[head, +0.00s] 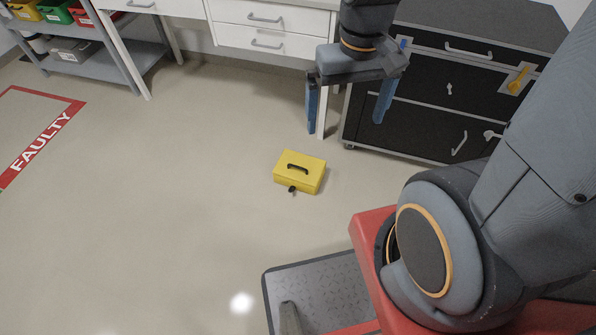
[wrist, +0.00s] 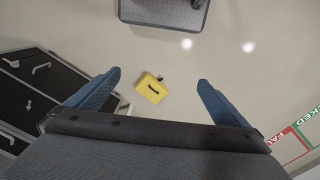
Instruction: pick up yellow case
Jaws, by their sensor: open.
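The yellow case (head: 299,172) lies on the floor near the middle of the head view, with a dark handle on top and a small dark latch or tag at its front edge. My gripper (head: 345,122) is open and empty, with its two blue fingers pointing down, above the floor and apart from the case. In the wrist view the case (wrist: 151,88) shows beyond and between the fingertips of my gripper (wrist: 158,82), nearer the left finger. No part of the case is hidden by the fingers there.
A black drawer cabinet (head: 440,85) stands on the right behind my gripper. White drawers (head: 265,38) are at the back. A shelf (head: 100,65) with coloured bins is at the far left. A red-edged floor zone marked FAULTY (head: 42,140) lies left. The floor around the case is clear.

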